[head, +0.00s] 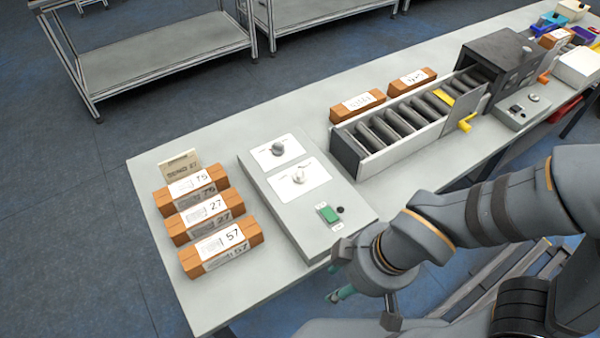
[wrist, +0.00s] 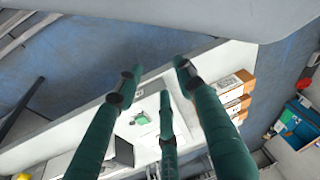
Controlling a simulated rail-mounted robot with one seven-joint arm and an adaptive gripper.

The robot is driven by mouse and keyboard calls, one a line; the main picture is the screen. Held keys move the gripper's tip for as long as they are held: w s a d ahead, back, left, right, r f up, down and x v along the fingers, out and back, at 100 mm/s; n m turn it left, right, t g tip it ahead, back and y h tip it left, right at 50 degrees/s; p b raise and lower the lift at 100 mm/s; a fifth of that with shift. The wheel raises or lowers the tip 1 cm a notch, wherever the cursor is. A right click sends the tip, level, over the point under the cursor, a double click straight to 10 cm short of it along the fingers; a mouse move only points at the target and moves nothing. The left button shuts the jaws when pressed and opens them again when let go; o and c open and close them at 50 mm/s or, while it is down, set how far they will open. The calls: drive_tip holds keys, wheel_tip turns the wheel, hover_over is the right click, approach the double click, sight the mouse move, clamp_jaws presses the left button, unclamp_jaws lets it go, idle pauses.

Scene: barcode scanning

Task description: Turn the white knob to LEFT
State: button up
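The white knob (head: 299,178) sits on a white label plate on the grey control box (head: 350,212). A grey knob (head: 278,149) is behind it on another plate, and a green button (head: 328,214) is nearer the front. Which way the white knob points is too small to tell. My gripper (head: 341,294) is beyond the front table edge, apart from the knob and lower right of the control box. In the wrist view, its teal fingers (wrist: 158,84) are spread and empty. The green button (wrist: 142,120) shows between them; the white knob cannot be made out there.
Several orange-brown labelled boxes (head: 222,247) stand left of the control box, by a tan sign (head: 179,165). A roller conveyor (head: 400,125) with a yellow handle is to the right. Two more boxes (head: 358,105) lie behind it. Bare table (head: 290,280) shows in front.

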drive_tip(key=w+a+r+m+p, duration=0.1)
drive_tip(key=w+a+r+p, duration=0.15)
drive_tip(key=w+a, duration=0.6)
drive_tip(key=w+a+r+m+p, duration=0.1)
drive_tip(key=w+a+p, duration=0.4)
drive_tip(key=w, duration=0.6)
drive_tip(key=m+g+h, duration=0.1)
drive_tip(key=m+h, duration=0.2)
drive_tip(key=m, duration=0.7)
hover_over(302, 171)
wheel_tip(302, 171, down, 9)
drive_tip(key=shift+s+a+f+p, duration=0.1)
drive_tip(key=shift+s+p, duration=0.05)
drive_tip(key=shift+p, duration=0.6)
drive_tip(key=shift+c, duration=0.8)
clamp_jaws()
